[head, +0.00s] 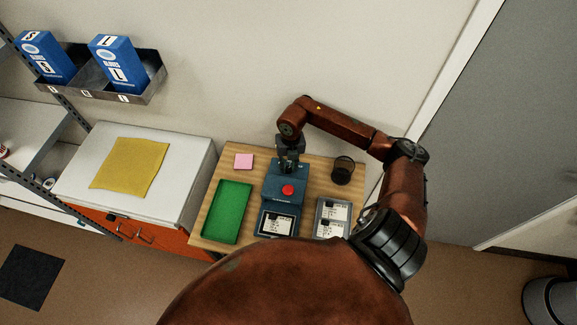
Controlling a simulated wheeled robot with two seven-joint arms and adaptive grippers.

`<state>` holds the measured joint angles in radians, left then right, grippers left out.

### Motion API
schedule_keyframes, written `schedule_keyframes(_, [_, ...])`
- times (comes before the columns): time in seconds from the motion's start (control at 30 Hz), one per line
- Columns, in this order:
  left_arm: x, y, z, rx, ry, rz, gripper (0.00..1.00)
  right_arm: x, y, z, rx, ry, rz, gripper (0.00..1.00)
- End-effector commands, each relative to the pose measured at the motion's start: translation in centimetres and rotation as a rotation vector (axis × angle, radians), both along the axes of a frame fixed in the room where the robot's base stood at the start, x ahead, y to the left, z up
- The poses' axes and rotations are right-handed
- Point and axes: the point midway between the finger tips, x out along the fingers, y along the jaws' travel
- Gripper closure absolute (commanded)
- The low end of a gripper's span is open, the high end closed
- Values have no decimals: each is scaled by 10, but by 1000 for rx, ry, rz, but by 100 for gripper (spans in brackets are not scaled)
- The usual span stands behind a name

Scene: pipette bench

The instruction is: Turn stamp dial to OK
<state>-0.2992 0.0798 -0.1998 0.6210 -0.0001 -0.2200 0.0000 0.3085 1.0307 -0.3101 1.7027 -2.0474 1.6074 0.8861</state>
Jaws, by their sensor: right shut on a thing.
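The stamp device (272,186) is a dark blue box on the wooden bench, with a round red button (288,190) on top. A pale card with dark print (277,223) lies in its front part. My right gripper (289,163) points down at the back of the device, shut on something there. The fingers cover what they hold, so the dial and its setting cannot be read. My left gripper is not in view.
On the bench (208,226) are a green tray (229,211), a pink note pad (244,161), a dark mesh cup (342,170) and a grey holder with cards (332,217). A white cabinet (83,183) with a yellow cloth (129,165) stands left. Glove boxes (118,60) sit on a wall shelf.

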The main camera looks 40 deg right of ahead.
Motion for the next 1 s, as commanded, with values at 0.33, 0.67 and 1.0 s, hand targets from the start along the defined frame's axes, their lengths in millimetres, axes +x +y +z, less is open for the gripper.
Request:
schedule_keyframes(0.33, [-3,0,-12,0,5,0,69,1,-2,-1,-4,0,127,100])
schedule_keyframes(0.67, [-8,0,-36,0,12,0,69,2,-2,-2,-4,-1,418,100])
schedule_keyframes(1.0, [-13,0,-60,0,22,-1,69,2,-2,-2,-4,0,742,100])
